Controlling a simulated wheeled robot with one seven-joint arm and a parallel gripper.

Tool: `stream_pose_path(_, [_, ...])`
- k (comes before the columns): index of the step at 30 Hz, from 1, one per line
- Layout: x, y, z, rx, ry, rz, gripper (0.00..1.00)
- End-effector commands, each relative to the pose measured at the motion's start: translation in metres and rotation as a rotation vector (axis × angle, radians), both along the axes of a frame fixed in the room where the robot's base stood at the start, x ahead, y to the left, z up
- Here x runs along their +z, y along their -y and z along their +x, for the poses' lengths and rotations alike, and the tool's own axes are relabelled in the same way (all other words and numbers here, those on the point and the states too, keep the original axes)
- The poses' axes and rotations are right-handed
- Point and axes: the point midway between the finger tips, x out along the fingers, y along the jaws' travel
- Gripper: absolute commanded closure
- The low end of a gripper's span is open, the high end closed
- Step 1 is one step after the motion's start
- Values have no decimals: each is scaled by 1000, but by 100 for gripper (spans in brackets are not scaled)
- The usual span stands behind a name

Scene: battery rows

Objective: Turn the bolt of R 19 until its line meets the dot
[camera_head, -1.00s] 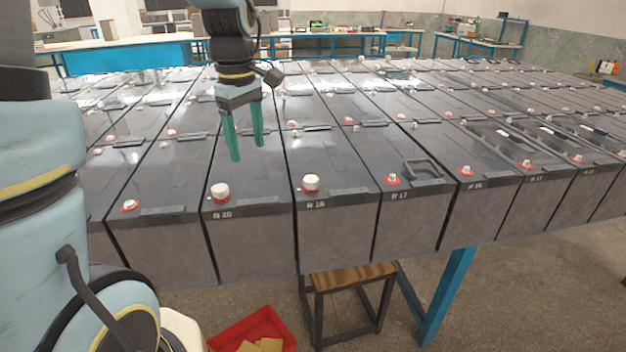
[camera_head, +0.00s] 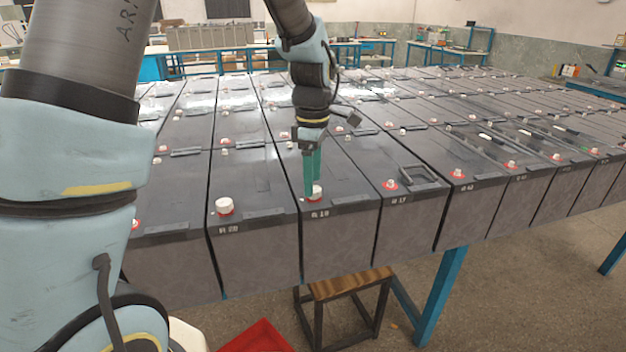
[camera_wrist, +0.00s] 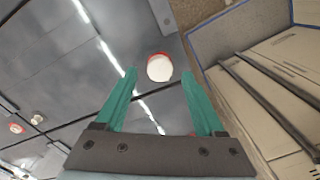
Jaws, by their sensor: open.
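The battery marked R 19 (camera_head: 345,222) stands in the front row, right of R 20. Its bolt has a white cap over a red ring (camera_head: 315,192). My gripper (camera_head: 312,186) is open and points down at this bolt, with its green fingers partly in front of the cap. In the wrist view a white cap with a red ring (camera_wrist: 159,68) lies between and just beyond the two fingertips, with nothing gripped. I cannot tell from these views whether the fingers touch it. No line or dot can be made out on the bolt.
Rows of batteries fill the table behind. A wooden stool (camera_head: 350,283) and red bin (camera_head: 258,338) are below the front edge.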

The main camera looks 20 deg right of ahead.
Motion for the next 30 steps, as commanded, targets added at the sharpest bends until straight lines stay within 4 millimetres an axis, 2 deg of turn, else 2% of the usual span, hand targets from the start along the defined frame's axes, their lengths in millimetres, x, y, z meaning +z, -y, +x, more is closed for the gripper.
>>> stream_pose_path(6, [-18, 0, 0, -1, 0, 0, 29])
stream_pose_path(15, [-21, 0, 0, -1, 1, -1, 29])
stream_pose_path(30, [-21, 0, 0, -1, 1, -1, 84])
